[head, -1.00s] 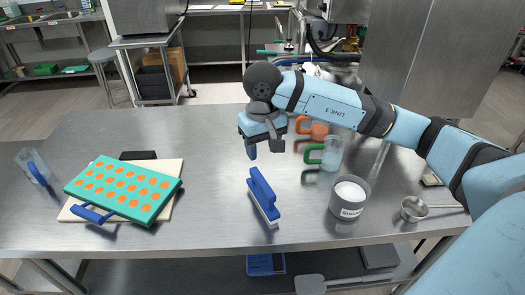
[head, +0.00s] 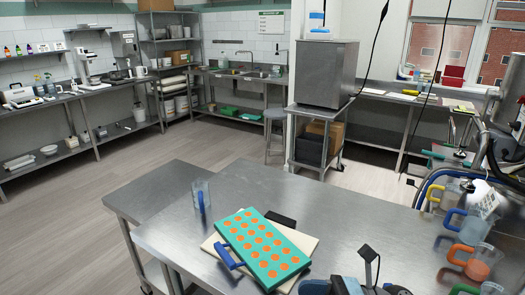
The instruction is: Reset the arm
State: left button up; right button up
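Part of an arm of mine, light blue and dark grey, shows at the bottom edge right of centre; it seems to be the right gripper (head: 366,268). Most of it is cut off by the frame, so its finger opening cannot be made out. It appears just right of the teal mould (head: 238,233) with orange filled cavities, apart from it in the picture. I see nothing held. My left gripper is not in view.
The mould lies tilted on a cream board (head: 305,242) on the steel table (head: 165,240). A clear jug (head: 201,190) with a blue handle stands behind it. Jugs with yellow, blue and orange handles (head: 466,226) stand at the right. The table's left part is clear.

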jog(key=d+f+m+t+h+p, duration=0.15)
jog(key=f+m+t+h, duration=0.35)
jog(key=m, duration=0.6)
jog(key=w+d+f+m+t+h+p, duration=0.1)
jog(key=d+m+t+h, duration=0.15)
jog(key=m+t, duration=0.65)
jog(key=d+f+m+t+h+p, duration=0.1)
jog(key=d+f+m+t+h, duration=0.2)
jog(key=m, duration=1.1)
jog(key=s+d+f+m+g+h, duration=0.1)
jog(key=s+f+m+g+h, duration=0.2)
jog(key=s+f+m, duration=0.3)
jog(key=s+d+f+m+g+h+p, duration=0.1)
jog(key=s+d+f+m+g+h, duration=0.1)
jog(key=s+f+m, duration=0.4)
notch_tip(320, 180, down, 3)
jog(key=shift+d+r+m+g+h+p, duration=0.15)
jog(key=shift+d+m+g+h+p, duration=0.15)
jog(key=shift+m+g+h, duration=0.45)
